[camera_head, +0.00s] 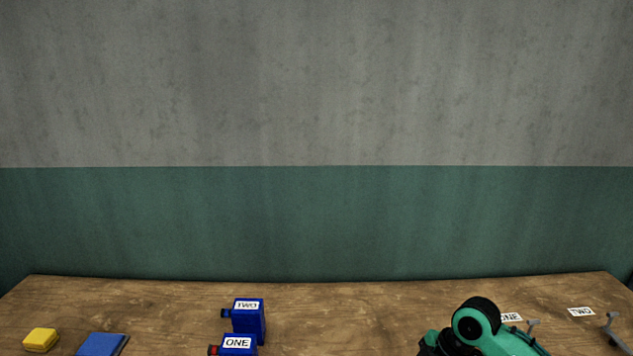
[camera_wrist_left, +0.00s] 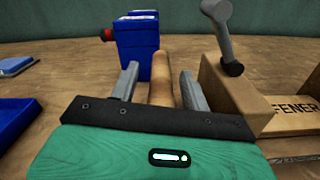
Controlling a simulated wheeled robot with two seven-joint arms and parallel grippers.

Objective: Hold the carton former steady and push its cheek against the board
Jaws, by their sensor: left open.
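In the left wrist view my left gripper (camera_wrist_left: 159,71) is open. A tan, rounded wooden bar (camera_wrist_left: 160,78) lies between its two fingers, with a gap visible on both sides. Just to the right is a brown, board-like block (camera_wrist_left: 228,92) with a grey lever (camera_wrist_left: 219,30) on top. A flat brown panel (camera_wrist_left: 292,108) beside it carries lettering ending in "FENER". I cannot tell for sure which part is the carton former or its cheek. My right gripper does not show in either view.
Two blue boxes labelled ONE (camera_head: 238,345) and TWO (camera_head: 248,318) stand left of centre. A yellow block (camera_head: 40,340) and blue pad (camera_head: 102,344) lie at left. Grey levers (camera_head: 614,329) stand at right, near my green arm. The table's back middle is clear.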

